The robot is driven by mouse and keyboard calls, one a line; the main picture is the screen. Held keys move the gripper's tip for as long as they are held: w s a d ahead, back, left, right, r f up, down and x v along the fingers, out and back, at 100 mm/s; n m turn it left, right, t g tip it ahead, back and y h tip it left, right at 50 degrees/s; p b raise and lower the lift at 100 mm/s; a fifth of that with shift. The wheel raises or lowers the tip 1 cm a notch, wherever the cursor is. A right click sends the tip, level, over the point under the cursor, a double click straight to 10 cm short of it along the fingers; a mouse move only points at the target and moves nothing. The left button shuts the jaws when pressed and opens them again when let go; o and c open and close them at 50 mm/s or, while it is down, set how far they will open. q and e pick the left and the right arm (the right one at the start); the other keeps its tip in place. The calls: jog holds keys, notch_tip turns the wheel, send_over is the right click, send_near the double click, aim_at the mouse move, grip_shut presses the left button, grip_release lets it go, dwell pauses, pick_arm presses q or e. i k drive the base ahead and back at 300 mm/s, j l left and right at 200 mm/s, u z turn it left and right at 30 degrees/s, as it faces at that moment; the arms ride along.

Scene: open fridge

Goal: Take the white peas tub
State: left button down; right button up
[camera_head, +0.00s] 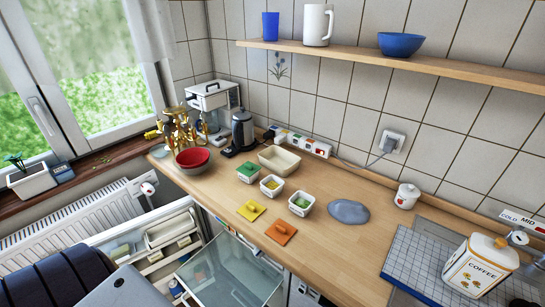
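Three small white tubs stand on the wooden counter (330,240). One open tub (300,204) holds green contents that look like peas. A second open tub (271,186) to its left holds yellow-green contents. The third tub (248,173) has a green lid on, so its contents are hidden. I cannot read any label naming the peas. A yellow lid (251,210) and an orange lid (281,232) lie flat on the counter in front of the tubs. Neither of my grippers shows in the head view.
The open fridge with a glass shelf (230,272) is below the counter's front edge. A cream bowl (279,160) stands behind the tubs, a red bowl (193,158) to the left. A grey oval mat (348,211) lies right. A coffee canister (480,265) stands at far right.

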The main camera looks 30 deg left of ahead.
aim_at(246, 179)
jog(key=u, duration=1.25)
jog(key=j+z, duration=0.65)
jog(key=j, duration=0.2)
